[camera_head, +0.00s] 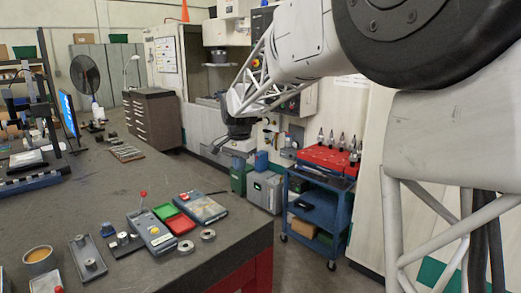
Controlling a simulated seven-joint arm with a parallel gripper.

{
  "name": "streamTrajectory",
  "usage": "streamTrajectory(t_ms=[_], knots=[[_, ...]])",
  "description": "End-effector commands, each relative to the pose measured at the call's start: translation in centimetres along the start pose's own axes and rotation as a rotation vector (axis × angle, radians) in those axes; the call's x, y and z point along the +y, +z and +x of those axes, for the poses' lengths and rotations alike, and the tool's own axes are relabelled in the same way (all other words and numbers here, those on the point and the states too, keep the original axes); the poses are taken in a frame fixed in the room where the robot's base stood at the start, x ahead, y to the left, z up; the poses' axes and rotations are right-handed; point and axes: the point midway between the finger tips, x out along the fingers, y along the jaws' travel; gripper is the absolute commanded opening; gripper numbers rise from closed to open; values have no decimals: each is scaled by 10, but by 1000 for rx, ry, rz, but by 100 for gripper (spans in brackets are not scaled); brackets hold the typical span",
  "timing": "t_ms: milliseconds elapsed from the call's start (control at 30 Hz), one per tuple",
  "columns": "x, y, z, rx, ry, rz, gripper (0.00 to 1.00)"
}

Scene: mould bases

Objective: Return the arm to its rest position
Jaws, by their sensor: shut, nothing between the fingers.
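My arm reaches in from the upper right, raised above the floor beyond the bench's right edge. My gripper (238,146) is at the arm's far end, small and pointing down. It is shut and holds nothing; its fingertips are hard to make out. It is well apart from the grey bench (170,180) and the parts on it.
A flat grey-blue case (202,207) and metal rings (208,235) lie near the bench's right edge. A blue cart (318,205) with a red top stands right of my gripper. Grey and green bins (265,190) stand on the floor below it. The bench's middle is largely clear.

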Motion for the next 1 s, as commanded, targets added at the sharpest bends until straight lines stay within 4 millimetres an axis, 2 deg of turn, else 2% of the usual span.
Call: streamTrajectory(t_ms=[33,100,500,1000], knots=[[15,3,-5,3,-2,-9,0],[32,8,-11,7,-5,-26,0],[128,41,-34,34,-19,-119,0],[240,100,-41,70,-27,-237,0]])
